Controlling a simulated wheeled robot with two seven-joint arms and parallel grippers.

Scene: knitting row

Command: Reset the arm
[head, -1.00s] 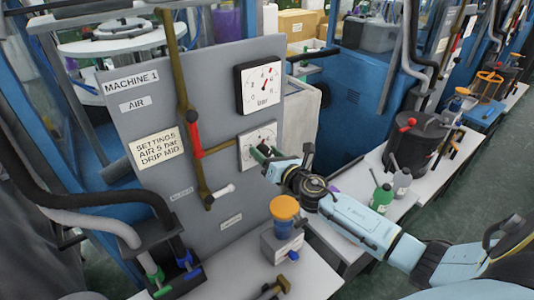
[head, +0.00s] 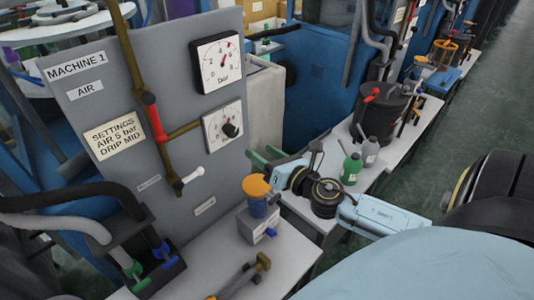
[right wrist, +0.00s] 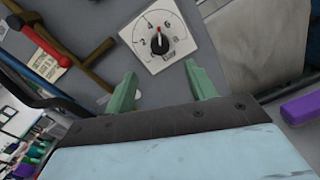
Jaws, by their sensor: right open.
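My right arm comes in from the right in the head view. Its gripper (head: 262,158) is in the air in front of the grey machine panel (head: 200,22), to the right of the lower dial (head: 213,122). In the right wrist view its two green fingers (right wrist: 160,88) are apart with nothing between them. The dial (right wrist: 180,45) with a dark knob and red mark lies beyond the fingertips, apart from them. My left gripper is in neither view.
An orange-topped oiler (head: 257,205) stands on the bench just below the gripper. A green bottle (head: 351,170) and black pot (head: 385,125) stand right. A red-handled valve (head: 154,120), white-tipped lever (head: 192,177) and upper gauge (head: 216,62) are on the panel. Hoses (head: 75,200) run left.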

